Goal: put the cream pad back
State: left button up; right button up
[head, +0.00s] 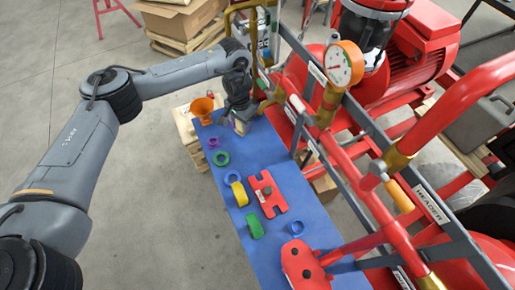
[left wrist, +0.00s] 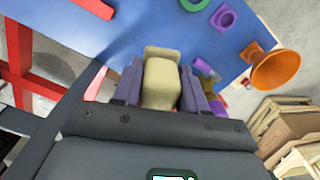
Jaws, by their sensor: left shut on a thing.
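My left gripper (head: 240,126) hangs over the far end of the blue mat (head: 285,185) in the head view. In the left wrist view its two purple-grey fingers (left wrist: 160,90) are shut on the cream pad (left wrist: 162,82), a pale block held between them. The pad hangs above the mat; whether it touches anything is not clear. In the head view the pad shows only as a small pale patch at the fingertips. My right gripper is in neither view.
An orange funnel (head: 202,107) stands at the mat's far left corner. Purple, green, yellow and blue rings and a red plate (head: 268,194) lie along the mat. Another red part (head: 303,265) lies nearer. Red pipes and a gauge (head: 342,64) stand close on the right.

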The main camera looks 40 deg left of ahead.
pick_arm(q)
jog(key=f+b, duration=0.2)
jog(key=f, duration=0.2)
jog(key=f+b, duration=0.2)
jog(key=f, duration=0.3)
jog(key=f+b, duration=0.2)
jog(key=f, duration=0.2)
jog(key=shift+w+d+f+b, duration=0.15)
jog(key=shift+w+f+b, duration=0.1)
jog(key=shift+b, duration=0.1)
jog(key=shift+f+b, duration=0.55)
jog(key=shift+f, duration=0.3)
notch_tip(320, 180, down, 3)
jog(key=shift+f+b, duration=0.1)
jog(key=shift+b, duration=0.95)
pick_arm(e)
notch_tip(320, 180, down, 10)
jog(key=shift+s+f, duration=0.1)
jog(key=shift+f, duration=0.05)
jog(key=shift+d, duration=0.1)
pick_arm(q)
jog(key=o, duration=1.2)
